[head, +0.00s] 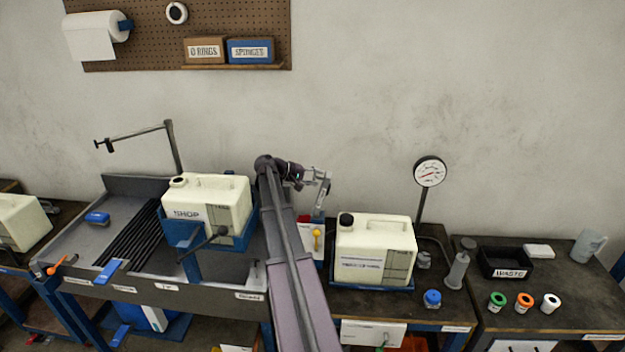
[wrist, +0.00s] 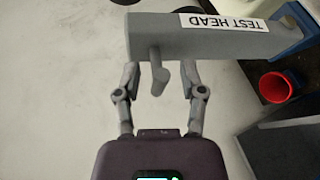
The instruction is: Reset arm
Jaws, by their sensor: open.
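My arm rises through the middle of the head view, and its wrist bends to the right at the top. My gripper (head: 322,182) is above the benches, between the two white jugs. In the wrist view my gripper (wrist: 160,78) is open, its two fingers spread with nothing clamped. A grey bar labelled TEST HEAD (wrist: 225,38) crosses just beyond the fingertips. A short grey lever (wrist: 159,78) hangs from it, between the fingers. I cannot tell whether any finger touches the bar or lever.
A white jug marked SHOP (head: 205,205) sits in a blue holder at left. Another white jug (head: 375,250) stands right of my arm. A pressure gauge (head: 430,172), a WASTE bin (head: 505,262) and several small rolls are farther right. A red cup (wrist: 275,87) shows in the wrist view.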

